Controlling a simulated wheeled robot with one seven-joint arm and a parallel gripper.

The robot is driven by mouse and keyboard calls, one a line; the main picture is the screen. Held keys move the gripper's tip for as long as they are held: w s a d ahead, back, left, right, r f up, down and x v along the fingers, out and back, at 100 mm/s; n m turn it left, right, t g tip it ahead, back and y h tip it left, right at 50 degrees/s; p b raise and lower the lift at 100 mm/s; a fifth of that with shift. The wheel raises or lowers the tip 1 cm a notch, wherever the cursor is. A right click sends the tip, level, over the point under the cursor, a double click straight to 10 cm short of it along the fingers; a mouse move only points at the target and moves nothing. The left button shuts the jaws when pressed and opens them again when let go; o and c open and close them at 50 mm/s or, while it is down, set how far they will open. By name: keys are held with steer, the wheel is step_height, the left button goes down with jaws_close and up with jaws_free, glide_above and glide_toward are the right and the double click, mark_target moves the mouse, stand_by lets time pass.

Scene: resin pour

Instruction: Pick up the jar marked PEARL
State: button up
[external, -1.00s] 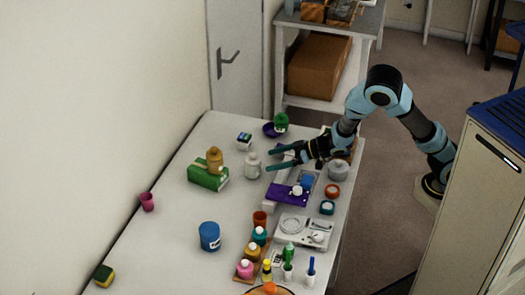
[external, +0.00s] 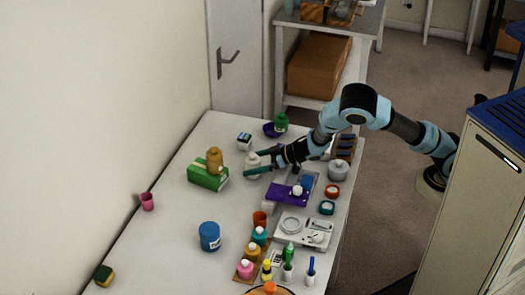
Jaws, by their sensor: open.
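A small white jar (external: 252,159) stands on the white table, just right of a green box. No lettering can be read at this size, so I cannot confirm that it is the one marked PEARL. My gripper (external: 254,163) comes in from the right, low over the table. Its teal fingers are apart and reach to the white jar, one on its far side and one on its near side. The near finger hides the jar's lower part. I cannot tell whether either finger touches it.
A purple bowl (external: 271,130) and a green bottle (external: 281,122) are behind. A purple tray (external: 284,196) lies in front. Free table surrounds the blue tub (external: 209,237).

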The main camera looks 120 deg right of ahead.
steer(key=shift+c, duration=0.4)
jaws_close()
stand_by(0.4)
